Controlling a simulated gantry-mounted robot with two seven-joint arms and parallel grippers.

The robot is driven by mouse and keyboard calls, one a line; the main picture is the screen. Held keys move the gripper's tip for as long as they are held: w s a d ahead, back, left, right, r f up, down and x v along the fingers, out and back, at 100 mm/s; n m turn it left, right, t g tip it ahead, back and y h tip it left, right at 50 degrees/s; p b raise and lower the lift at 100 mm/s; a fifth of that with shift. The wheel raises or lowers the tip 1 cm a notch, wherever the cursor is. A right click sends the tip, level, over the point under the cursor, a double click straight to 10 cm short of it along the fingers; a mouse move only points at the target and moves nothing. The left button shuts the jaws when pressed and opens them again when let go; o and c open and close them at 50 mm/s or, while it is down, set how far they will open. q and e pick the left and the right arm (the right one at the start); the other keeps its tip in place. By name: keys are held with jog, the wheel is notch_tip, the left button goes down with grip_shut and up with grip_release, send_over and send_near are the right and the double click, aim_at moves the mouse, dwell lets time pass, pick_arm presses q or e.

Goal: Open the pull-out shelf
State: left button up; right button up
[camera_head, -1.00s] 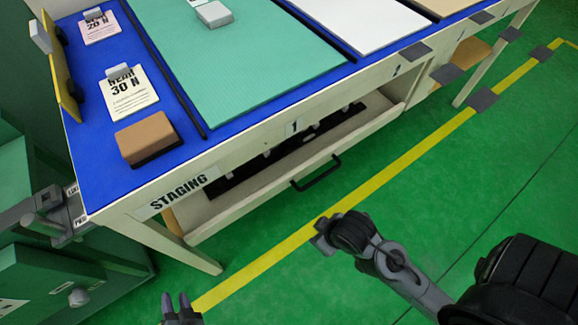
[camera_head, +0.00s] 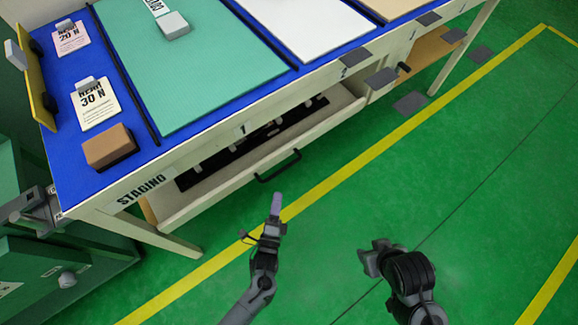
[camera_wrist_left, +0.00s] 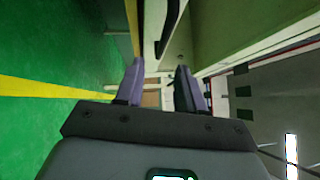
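The pull-out shelf (camera_head: 215,196) is a cream tray under the blue-topped table, with a black bar handle (camera_head: 278,166) on its front. Its interior shows behind the front board, with a dark strip and small pale pieces inside. My left gripper (camera_head: 276,204) is in front of the shelf, just below the handle in the head view and apart from it. In the left wrist view its two purple-grey fingers (camera_wrist_left: 160,85) stand apart with nothing between them, and the dark handle (camera_wrist_left: 168,28) shows beyond them. My right gripper (camera_head: 372,258) is lower right, over the floor; its fingers are unclear.
The table top (camera_head: 75,170) carries a brown block (camera_head: 108,148), cards and a green mat (camera_head: 200,75). A table leg (camera_head: 150,235) and a green cabinet (camera_head: 70,265) stand at left. The green floor (camera_head: 480,190) at right is open, with yellow lines.

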aim_at(282, 169)
pick_arm(q)
jog(key=b+x, duration=0.4)
jog(key=x, duration=0.6)
jog(key=shift+w+r+b, duration=0.15)
jog(key=shift+r+b, duration=0.05)
jog(key=shift+b, duration=0.2)
jog(key=shift+w+d+r, duration=0.1)
jog(key=shift+w, duration=0.2)
grip_shut()
